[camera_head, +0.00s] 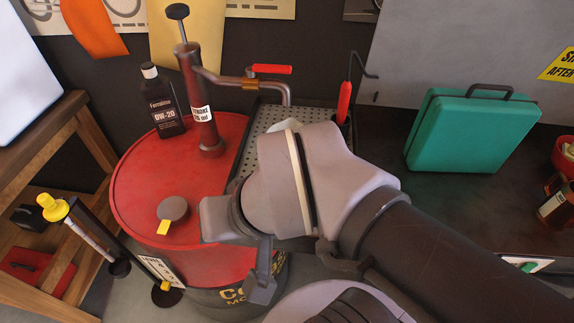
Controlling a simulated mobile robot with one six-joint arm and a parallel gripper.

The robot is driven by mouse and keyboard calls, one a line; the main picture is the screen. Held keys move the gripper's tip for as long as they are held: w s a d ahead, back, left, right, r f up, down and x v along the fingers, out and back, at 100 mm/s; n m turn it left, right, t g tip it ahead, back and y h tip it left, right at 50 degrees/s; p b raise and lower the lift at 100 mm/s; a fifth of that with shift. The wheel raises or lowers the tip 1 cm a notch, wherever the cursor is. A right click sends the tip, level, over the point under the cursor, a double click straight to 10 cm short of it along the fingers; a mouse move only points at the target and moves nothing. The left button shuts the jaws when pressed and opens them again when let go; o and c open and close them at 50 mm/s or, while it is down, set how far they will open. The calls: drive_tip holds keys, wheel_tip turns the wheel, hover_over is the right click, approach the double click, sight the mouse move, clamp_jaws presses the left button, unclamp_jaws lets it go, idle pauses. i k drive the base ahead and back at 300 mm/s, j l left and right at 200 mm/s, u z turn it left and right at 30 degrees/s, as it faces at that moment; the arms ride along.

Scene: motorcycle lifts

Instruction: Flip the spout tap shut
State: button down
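The spout tap has a red lever (270,69) above a brass-coloured fitting on the spout pipe (225,80). The lever points right, roughly along the pipe, whose end bends down over a perforated tray. The pipe comes from a brown hand pump (195,95) standing on a red drum (130,190). My gripper (263,272) seems to be the grey parts low in the middle, below my wrist. It is well below the tap and apart from it. My arm hides much of it, and its opening is unclear.
A black oil bottle (163,100) stands on the drum beside the pump. The perforated tray (265,122) is partly behind my arm. A red-handled tool (345,100) stands right of the spout. A green case (472,130) sits on the dark bench (430,205).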

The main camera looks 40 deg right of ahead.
sight(268, 71)
drive_tip(key=z, duration=0.85)
